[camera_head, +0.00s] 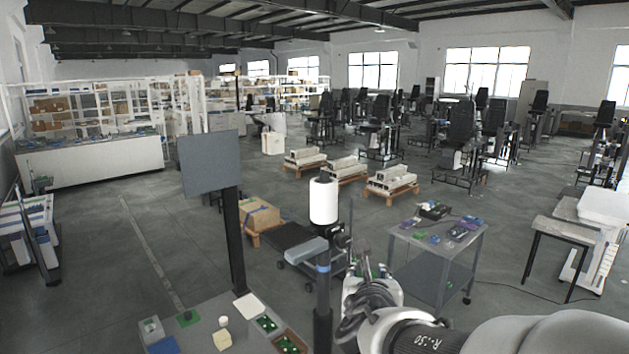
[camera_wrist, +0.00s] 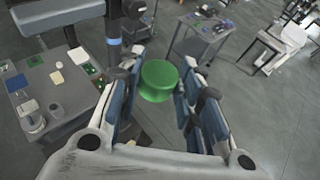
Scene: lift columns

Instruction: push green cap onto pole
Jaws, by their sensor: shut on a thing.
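The green cap (camera_wrist: 158,82) is a short, wide cylinder with a smooth round top. It shows in the wrist view between the two blue-padded fingers of my gripper (camera_wrist: 163,64), which is shut on it. In the head view my gripper (camera_head: 366,276) is seen from behind, right of centre, with only small green patches near it. A dark upright post (camera_head: 322,290) with a blue band stands left of my gripper, and its blue band (camera_wrist: 113,42) shows in the wrist view. I cannot tell whether this is the pole. The cap is apart from it.
A metal cart (camera_head: 437,266) stands beyond my gripper.

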